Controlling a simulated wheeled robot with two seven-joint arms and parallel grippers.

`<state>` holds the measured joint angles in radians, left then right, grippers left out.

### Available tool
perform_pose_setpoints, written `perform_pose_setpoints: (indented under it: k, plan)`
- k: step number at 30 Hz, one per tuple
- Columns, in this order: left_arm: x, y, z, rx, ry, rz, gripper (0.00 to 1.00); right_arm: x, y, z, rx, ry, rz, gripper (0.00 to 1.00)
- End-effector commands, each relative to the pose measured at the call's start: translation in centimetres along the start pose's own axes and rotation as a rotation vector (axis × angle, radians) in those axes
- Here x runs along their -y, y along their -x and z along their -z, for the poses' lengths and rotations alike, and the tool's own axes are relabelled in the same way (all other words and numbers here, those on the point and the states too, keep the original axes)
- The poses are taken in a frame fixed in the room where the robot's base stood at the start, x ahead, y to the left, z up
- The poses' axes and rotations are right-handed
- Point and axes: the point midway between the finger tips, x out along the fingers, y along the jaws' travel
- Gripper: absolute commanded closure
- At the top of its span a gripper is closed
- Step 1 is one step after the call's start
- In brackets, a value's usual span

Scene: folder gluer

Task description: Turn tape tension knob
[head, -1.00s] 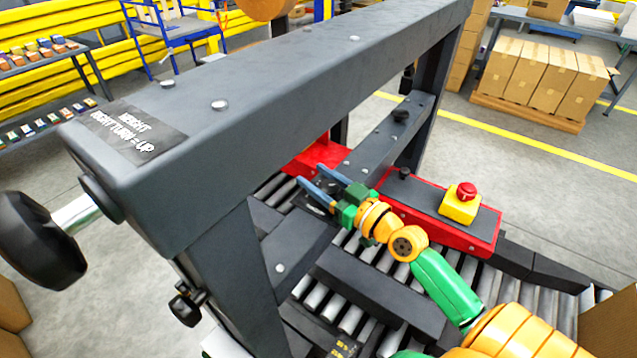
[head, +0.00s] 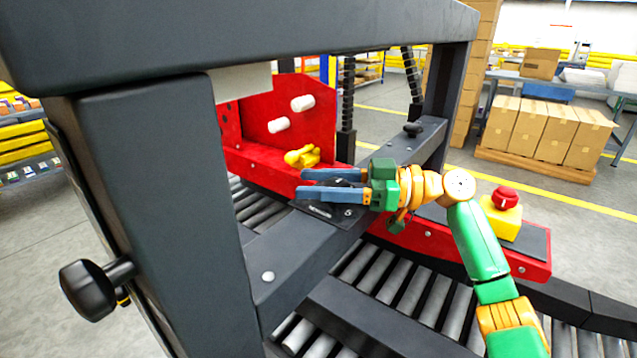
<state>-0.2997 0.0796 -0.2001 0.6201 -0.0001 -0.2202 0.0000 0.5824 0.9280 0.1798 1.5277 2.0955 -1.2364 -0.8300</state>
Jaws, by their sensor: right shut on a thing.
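A black dial plate (head: 322,212) with white marks lies on the grey crossbar over the rollers. A dark knob (head: 343,183) on it shows only partly between the fingers. My right gripper (head: 302,184) comes in from the right with its two blue fingers around this knob, shut on it. The fingers hide most of the knob, and its pointer cannot be read. My left gripper is not in view.
A large grey frame post (head: 165,190) and top beam (head: 250,30) stand close in front. A red plate (head: 305,125) with white rollers and a yellow part is behind. A red emergency button (head: 505,199) sits on a yellow box at right. Another black knob (head: 90,288) sticks out at left.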

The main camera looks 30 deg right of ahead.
Motion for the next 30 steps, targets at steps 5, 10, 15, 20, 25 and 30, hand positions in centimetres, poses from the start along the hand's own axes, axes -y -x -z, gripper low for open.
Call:
perform_pose_setpoints:
  k: [5, 10, 15, 20, 25, 30]
  plan:
    - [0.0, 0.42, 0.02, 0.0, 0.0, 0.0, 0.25, 0.17, -0.03, 0.02, 0.001, -0.002, 0.063, 1.0]
    - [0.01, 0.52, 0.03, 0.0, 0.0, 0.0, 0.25, 0.28, -0.01, -0.07, 0.003, -0.001, 0.092, 1.0]
    - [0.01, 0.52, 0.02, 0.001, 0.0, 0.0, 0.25, 0.32, -0.02, -0.17, 0.005, -0.002, 0.102, 1.0]
    - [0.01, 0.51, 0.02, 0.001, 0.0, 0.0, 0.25, 0.33, -0.02, -0.21, 0.005, -0.002, 0.102, 1.0]
    - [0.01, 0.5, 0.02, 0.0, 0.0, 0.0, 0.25, 0.32, -0.02, -0.23, 0.006, -0.002, 0.101, 0.32]
    - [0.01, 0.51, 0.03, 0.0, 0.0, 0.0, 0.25, 0.31, -0.01, -0.16, 0.004, -0.002, 0.101, 0.16]
